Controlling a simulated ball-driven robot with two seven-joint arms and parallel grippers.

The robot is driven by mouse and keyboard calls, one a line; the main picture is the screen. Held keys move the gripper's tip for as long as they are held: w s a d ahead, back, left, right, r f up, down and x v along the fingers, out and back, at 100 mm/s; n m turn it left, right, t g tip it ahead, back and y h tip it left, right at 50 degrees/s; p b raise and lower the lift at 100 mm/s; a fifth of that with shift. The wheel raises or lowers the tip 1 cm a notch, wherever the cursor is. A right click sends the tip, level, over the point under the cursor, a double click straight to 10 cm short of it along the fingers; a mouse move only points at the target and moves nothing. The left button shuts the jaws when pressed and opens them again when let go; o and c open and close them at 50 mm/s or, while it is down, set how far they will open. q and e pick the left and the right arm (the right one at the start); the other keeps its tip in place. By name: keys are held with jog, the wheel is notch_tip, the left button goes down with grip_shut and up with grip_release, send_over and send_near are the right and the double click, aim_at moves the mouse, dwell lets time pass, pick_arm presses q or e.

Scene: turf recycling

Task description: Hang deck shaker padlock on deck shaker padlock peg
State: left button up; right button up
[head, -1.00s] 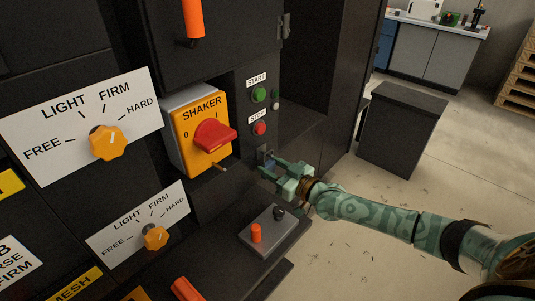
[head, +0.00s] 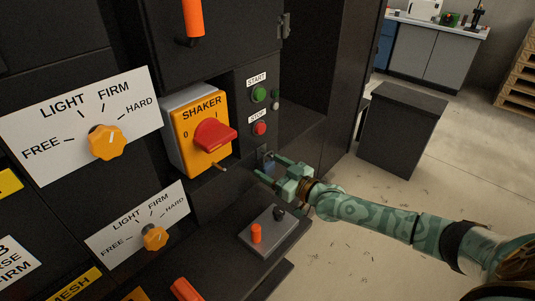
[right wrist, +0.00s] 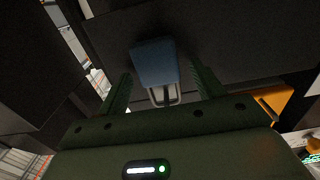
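The padlock, with a blue body and a pale shackle, shows in the right wrist view (right wrist: 155,62) between and slightly beyond my fingers. In the head view it is a small blue patch (head: 268,168) at the dark panel, below the STOP button. A dark bar, apparently the peg (right wrist: 167,97), shows within the shackle loop; I cannot tell exactly how they touch. A small grey plate (head: 263,153) is just above the padlock in the head view. My right gripper (head: 272,170) is open, its fingers apart on both sides of the padlock with visible gaps. My left gripper is not in view.
The yellow SHAKER box (head: 200,130) with its red knob (head: 214,135) stands out left of my gripper. A grey control box (head: 268,232) with an orange knob sits on the ledge below. Open floor lies to the right, before a dark cabinet (head: 400,130).

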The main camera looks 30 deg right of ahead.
jog(key=shift+s, duration=0.1)
jog(key=p+v, duration=0.4)
jog(key=v, duration=1.2)
jog(key=s+d+f+g+h, duration=0.2)
jog(key=s+d+f+g, duration=0.15)
jog(key=f, duration=0.55)
jog(key=s+d+f+n+g+h, duration=0.1)
jog(key=s+d+f+g+h, duration=0.15)
jog(key=s+f, duration=0.45)
jog(key=s+d+f+g+h, duration=0.2)
jog(key=s+d+f+g, duration=0.15)
jog(key=f, duration=0.75)
jog(key=s+a+f+g+h, duration=0.1)
jog(key=s+a+f+g, duration=0.15)
jog(key=s+f, duration=0.5)
jog(key=s+a+f+g, duration=0.2)
jog(key=s+a+f, duration=0.2)
jog(key=s, duration=0.6)
jog(key=s+a+f+m+g+y, duration=0.1)
jog(key=s+a+f+g, duration=0.1)
jog(key=s+a, duration=0.8)
jog(key=a+f, duration=0.1)
jog(key=a, duration=0.2)
jog(key=shift+a, duration=0.3)
